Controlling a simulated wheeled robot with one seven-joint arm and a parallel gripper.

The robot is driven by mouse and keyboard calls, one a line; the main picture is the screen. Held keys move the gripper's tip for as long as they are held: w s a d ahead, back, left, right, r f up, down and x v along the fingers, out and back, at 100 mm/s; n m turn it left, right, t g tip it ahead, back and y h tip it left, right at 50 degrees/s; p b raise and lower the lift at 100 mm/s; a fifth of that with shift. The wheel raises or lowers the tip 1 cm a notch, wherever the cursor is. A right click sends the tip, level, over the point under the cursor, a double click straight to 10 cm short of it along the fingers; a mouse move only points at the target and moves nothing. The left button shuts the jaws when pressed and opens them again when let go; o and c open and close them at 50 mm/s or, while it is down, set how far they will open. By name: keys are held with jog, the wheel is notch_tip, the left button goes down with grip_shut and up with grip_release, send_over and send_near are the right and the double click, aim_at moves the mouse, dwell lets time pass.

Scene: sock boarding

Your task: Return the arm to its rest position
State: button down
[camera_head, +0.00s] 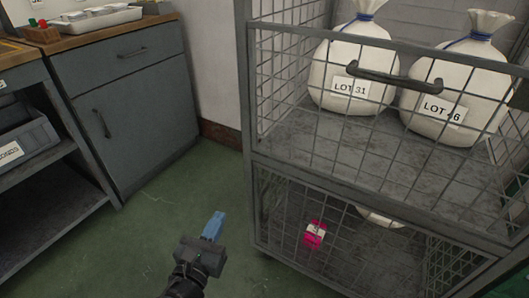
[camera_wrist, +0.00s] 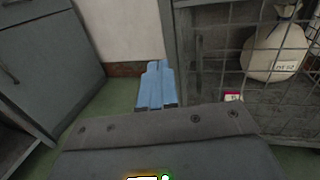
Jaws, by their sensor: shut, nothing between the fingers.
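My gripper (camera_head: 214,226) is low over the green floor in the head view, between the grey cabinet and the wire cage. Its blue fingers are shut together with nothing between them. In the wrist view the gripper (camera_wrist: 155,85) points toward the wall base, and its fingers also lie side by side. It appears apart from the cage and the cabinet.
The wire cage (camera_head: 251,150) stands at right, holding white sacks marked LOT 31 (camera_head: 345,65) and LOT 46 (camera_head: 455,85). A pink tagged item (camera_head: 314,238) lies on its lower level. A grey cabinet (camera_head: 135,120) stands at left. Floor (camera_head: 130,240) between is clear.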

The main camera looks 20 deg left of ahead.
jog(key=s+d+f+m+g+y, duration=0.1)
jog(key=s+d+f+m+g, duration=0.3)
jog(key=d+f, duration=0.4)
jog(key=s+d+f+m+g, duration=0.2)
jog(key=s+d+f+m, duration=0.3)
jog(key=s+d+f, duration=0.25)
jog(key=s+d+r+m+g+y, duration=0.1)
jog(key=s+d+r+m+y, duration=0.15)
jog(key=s+d+m, duration=1.05)
jog(key=s+d+r+m+t+h, duration=0.1)
jog(key=s+d+r+m, duration=0.35)
jog(key=r, duration=0.35)
jog(key=s+d+r+m+t+h, duration=0.1)
jog(key=s+d+r+m+t, duration=0.15)
jog(key=d+r+m, duration=0.4)
jog(key=s+d+r+m+h, duration=0.1)
jog(key=s+d+r+m, duration=0.25)
jog(key=r, duration=0.55)
notch_tip(320, 180, up, 28)
jog(key=p, duration=2.6)
jog(key=shift+s+a+f+p, duration=0.2)
jog(key=shift+s+a+p, duration=0.1)
jog(key=shift+a+p, duration=0.1)
jog(key=shift+n, duration=0.25)
